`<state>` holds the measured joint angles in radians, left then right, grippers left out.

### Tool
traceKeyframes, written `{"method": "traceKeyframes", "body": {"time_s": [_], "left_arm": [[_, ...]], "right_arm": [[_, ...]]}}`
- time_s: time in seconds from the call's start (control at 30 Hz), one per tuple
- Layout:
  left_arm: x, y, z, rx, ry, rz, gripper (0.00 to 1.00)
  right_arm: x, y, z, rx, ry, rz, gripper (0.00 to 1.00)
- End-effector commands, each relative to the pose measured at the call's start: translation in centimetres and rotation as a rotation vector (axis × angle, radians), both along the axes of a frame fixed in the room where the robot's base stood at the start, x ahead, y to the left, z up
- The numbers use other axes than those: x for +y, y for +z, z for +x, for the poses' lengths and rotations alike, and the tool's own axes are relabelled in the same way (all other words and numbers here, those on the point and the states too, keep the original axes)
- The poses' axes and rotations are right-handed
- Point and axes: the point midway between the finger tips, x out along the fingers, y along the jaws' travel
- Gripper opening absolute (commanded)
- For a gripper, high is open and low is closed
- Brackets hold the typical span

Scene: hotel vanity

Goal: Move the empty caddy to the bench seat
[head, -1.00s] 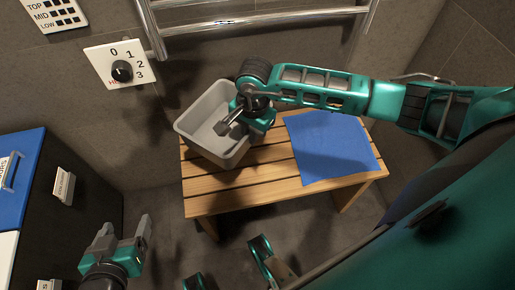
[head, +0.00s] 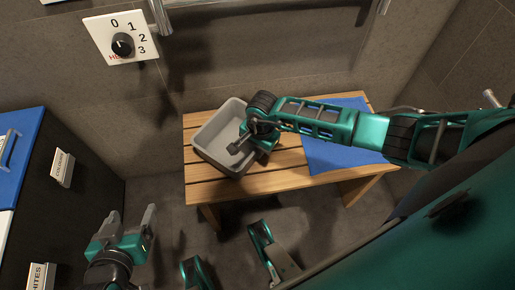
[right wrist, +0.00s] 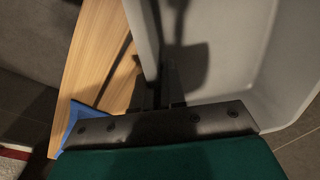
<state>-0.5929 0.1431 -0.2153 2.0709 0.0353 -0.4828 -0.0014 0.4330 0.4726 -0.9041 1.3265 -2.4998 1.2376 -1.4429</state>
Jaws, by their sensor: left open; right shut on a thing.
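The empty grey caddy (head: 208,133) is over the left end of the wooden bench seat (head: 205,190). I cannot tell whether its base touches the slats. My right gripper (head: 243,141) is shut on the caddy's right wall. In the right wrist view the caddy (right wrist: 225,60) shows its bare inside, with its wall between the fingers (right wrist: 163,92); the bench (right wrist: 98,65) lies at the left. My left gripper (head: 128,222) is open and empty, low at the left, away from the bench.
A blue cloth (head: 335,152) covers the right part of the bench. A dark cabinet with a blue top (head: 22,150) stands at the left. A dial plate (head: 121,40) and a towel rail (head: 230,15) are on the wall. Bare slats show in front of the caddy.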

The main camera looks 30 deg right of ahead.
Motion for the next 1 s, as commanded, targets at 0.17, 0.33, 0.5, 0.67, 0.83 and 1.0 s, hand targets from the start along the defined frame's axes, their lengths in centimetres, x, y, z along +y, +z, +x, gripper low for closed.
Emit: {"method": "traceKeyframes", "body": {"time_s": [0.17, 0.33, 0.5, 0.67, 0.83, 1.0], "left_arm": [[0.0, 0.2, 0.3, -0.008, 0.000, -0.001, 0.77], [0.0, 0.2, 0.3, -0.006, -0.002, 0.000, 0.77], [0.0, 0.2, 0.3, -0.006, -0.004, 0.002, 0.77], [0.1, 0.2, 0.2, -0.006, -0.007, 0.005, 0.77], [0.1, 0.6, 0.2, -0.007, -0.007, 0.006, 0.77], [0.1, 1.7, 0.2, -0.009, -0.006, 0.006, 0.77]], "right_arm": [[0.0, 0.0, 0.1, -0.003, 0.000, 0.001, 0.00], [0.0, -0.1, 0.0, -0.001, 0.000, 0.000, 0.20], [0.0, -0.1, 0.0, -0.001, 0.000, 0.000, 0.36], [0.0, -0.1, 0.0, -0.001, 0.000, 0.000, 0.36], [0.0, 0.5, 0.0, -0.001, 0.001, 0.000, 0.36], [-0.2, 3.5, 0.0, -0.005, 0.003, -0.001, 0.36]]}}
